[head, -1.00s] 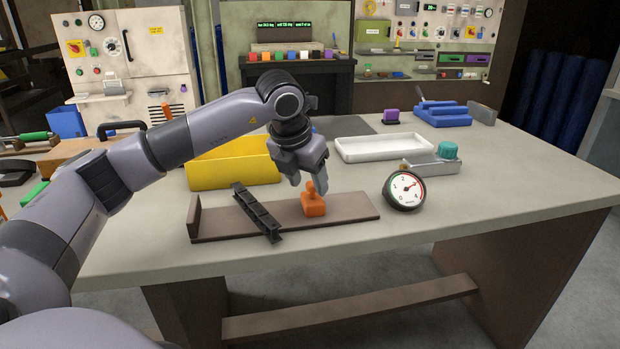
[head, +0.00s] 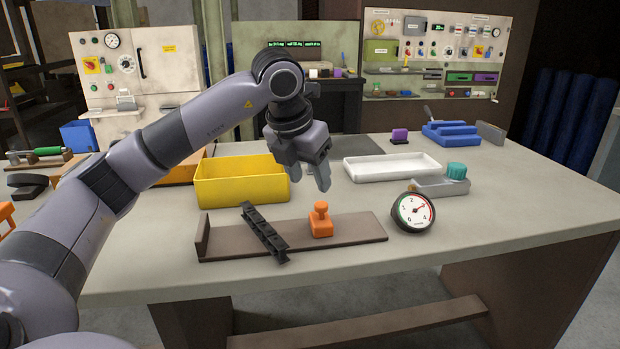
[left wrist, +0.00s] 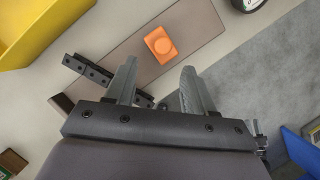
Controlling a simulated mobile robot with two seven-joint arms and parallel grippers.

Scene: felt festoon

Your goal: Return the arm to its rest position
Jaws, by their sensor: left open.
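My left gripper (head: 309,176) is open and empty, pointing down above the table. It hangs above and behind an orange knobbed block (head: 320,221), clear of it. The block stands on a long brown board (head: 358,229) with a raised end at its left. In the left wrist view the two fingers (left wrist: 157,85) are spread apart with nothing between them, and the orange block (left wrist: 161,45) lies beyond their tips. A black slotted strip (head: 263,233) lies slantwise across the board. My right gripper is not in view.
A yellow bin (head: 240,186) stands behind the board, close to my arm. A white tray (head: 392,168), a grey holder with a teal knob (head: 456,171) and a round gauge (head: 413,212) are to the right. A blue vise-like tool (head: 450,133) is at the back. The table's front strip is clear.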

